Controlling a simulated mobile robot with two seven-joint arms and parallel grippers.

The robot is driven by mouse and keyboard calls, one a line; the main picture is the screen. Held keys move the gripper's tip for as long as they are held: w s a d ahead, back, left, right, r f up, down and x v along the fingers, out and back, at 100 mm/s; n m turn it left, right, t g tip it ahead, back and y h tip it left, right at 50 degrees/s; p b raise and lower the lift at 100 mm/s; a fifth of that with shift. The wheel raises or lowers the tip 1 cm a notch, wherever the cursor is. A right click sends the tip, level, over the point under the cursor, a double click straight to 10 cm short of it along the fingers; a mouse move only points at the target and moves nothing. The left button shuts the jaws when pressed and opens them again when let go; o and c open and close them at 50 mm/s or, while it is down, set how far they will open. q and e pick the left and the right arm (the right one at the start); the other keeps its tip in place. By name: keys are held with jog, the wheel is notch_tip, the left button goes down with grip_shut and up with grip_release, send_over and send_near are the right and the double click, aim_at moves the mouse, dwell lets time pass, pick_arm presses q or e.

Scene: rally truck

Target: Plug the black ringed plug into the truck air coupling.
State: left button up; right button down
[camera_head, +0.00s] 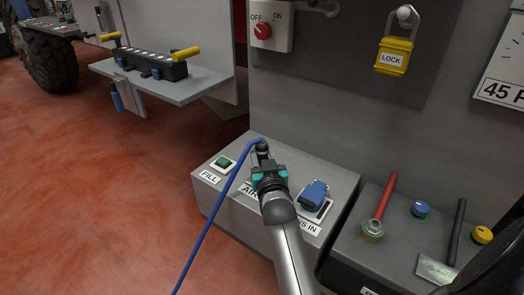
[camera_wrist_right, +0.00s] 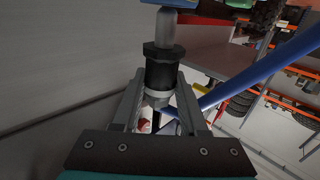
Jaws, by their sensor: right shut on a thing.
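My right gripper (camera_head: 264,163) reaches over the grey truck-side box, shut on the black ringed plug (camera_head: 262,149). In the wrist view the plug (camera_wrist_right: 161,70) sits between the fingers of the right gripper (camera_wrist_right: 161,100), with a grey metal part (camera_wrist_right: 165,32) beyond its black body. A blue hose (camera_head: 208,225) curves from the plug's top down to the lower left; it also crosses the wrist view (camera_wrist_right: 265,72). The AIR label (camera_head: 247,190) is partly covered by my gripper. I cannot make out the air coupling; my gripper and arm cover that area. My left gripper is out of view.
The grey box (camera_head: 222,207) carries a green button (camera_head: 223,163) marked FILL and a blue-lidded socket (camera_head: 314,194). To the right are a red lever (camera_head: 385,196), blue and yellow knobs and a hammer-like tool. A shelf (camera_head: 170,88) stands at upper left. Red floor lies open at left.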

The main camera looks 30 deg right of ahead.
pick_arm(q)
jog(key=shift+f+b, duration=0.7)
pick_arm(e)
jog(key=shift+f, duration=1.1)
jog(key=shift+c, duration=1.8)
grip_release()
jog(key=shift+f, duration=0.1)
jog(key=shift+s, duration=0.1)
